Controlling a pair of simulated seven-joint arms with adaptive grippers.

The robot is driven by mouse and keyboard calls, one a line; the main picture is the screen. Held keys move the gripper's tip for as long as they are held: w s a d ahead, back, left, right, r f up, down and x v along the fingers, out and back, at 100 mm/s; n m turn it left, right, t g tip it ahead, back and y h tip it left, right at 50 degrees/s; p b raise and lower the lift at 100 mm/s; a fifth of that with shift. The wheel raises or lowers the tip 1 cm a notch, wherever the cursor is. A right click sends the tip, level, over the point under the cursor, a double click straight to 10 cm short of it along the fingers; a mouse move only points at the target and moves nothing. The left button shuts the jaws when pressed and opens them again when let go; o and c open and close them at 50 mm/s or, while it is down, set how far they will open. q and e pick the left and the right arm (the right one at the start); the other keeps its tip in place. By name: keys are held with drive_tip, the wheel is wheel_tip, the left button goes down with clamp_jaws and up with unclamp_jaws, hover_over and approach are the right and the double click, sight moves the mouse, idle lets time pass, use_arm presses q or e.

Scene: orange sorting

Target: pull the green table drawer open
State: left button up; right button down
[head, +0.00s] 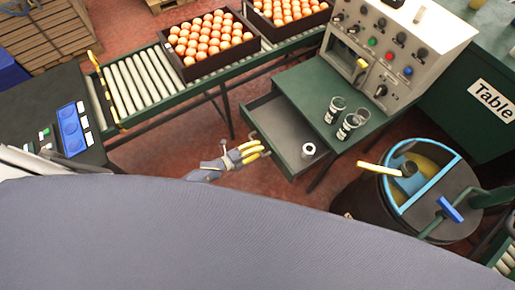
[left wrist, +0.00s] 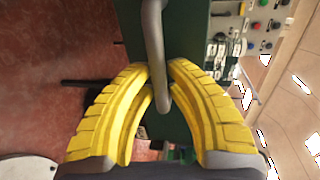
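The green table drawer (head: 277,158) stands pulled out from under the green table (head: 318,92), with its grey inside showing. A small white cylinder (head: 308,150) is in the drawer near its front right corner. My left gripper (head: 258,150), grey with yellow fingers, is at the drawer's front left. In the left wrist view the yellow fingers (left wrist: 163,68) close in from both sides on the grey drawer handle (left wrist: 153,35), their tips against it. The far side of the grip is hidden. My right gripper is in neither view.
A dark bin with a blue rim (head: 447,158) is to the right of the drawer. A roller conveyor (head: 150,80) with orange crates is behind. Bare red floor lies left of the drawer.

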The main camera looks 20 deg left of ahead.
use_arm(q)
clamp_jaws()
